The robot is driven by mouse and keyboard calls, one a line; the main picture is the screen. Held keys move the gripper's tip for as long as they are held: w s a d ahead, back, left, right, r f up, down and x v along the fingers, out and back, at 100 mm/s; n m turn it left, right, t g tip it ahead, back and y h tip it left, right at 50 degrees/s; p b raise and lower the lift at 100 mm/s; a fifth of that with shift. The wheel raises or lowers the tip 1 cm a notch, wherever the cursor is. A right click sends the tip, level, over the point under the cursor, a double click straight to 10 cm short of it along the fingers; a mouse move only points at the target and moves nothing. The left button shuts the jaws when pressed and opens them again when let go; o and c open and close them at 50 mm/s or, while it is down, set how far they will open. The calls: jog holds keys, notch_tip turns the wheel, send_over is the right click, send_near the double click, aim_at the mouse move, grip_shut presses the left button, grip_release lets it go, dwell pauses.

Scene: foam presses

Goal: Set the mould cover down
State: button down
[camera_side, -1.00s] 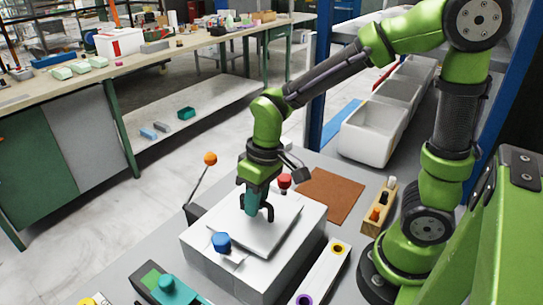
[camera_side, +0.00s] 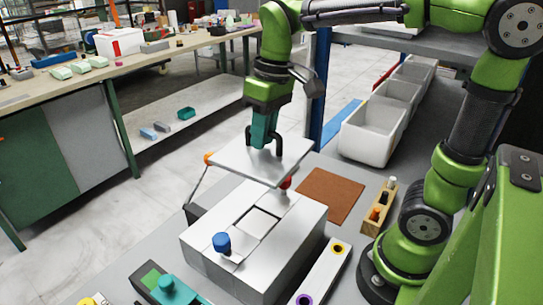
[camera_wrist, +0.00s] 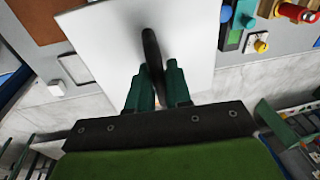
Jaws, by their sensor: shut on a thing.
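The mould cover (camera_side: 238,162) is a flat pale grey plate with a dark handle. My gripper (camera_side: 264,146) is shut on that handle and holds the plate, roughly level, in the air above the mould box. The plate also fills the upper middle of the wrist view (camera_wrist: 105,40), where my gripper (camera_wrist: 155,72) grips the dark handle. The mould box (camera_side: 283,246) is a pale block on the bench, with a square opening in its top. A blue knob (camera_side: 221,242) sits on the box's near left part. The plate hides part of the box's far side.
A brown mat (camera_side: 331,195) lies flat and bare behind and right of the box. A wooden block with knobs (camera_side: 380,208) stands right of the mat. An orange-tipped lever (camera_side: 208,159) rises left of the box. A strip with coloured rings (camera_side: 322,272) lies at front right.

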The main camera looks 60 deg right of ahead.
jog(key=d, duration=1.3)
send_over(324, 194)
jog(key=shift+m, duration=0.3)
jog(key=f, duration=1.2)
jog(key=d+f, duration=0.1)
jog(key=f, duration=0.6)
jog(key=shift+s, duration=0.3)
jog(key=shift+f, duration=2.3)
jog(key=c, duration=1.5)
grip_release()
jog(key=shift+f, duration=0.15)
jog(key=o, duration=0.5)
jog(key=shift+c, duration=0.2)
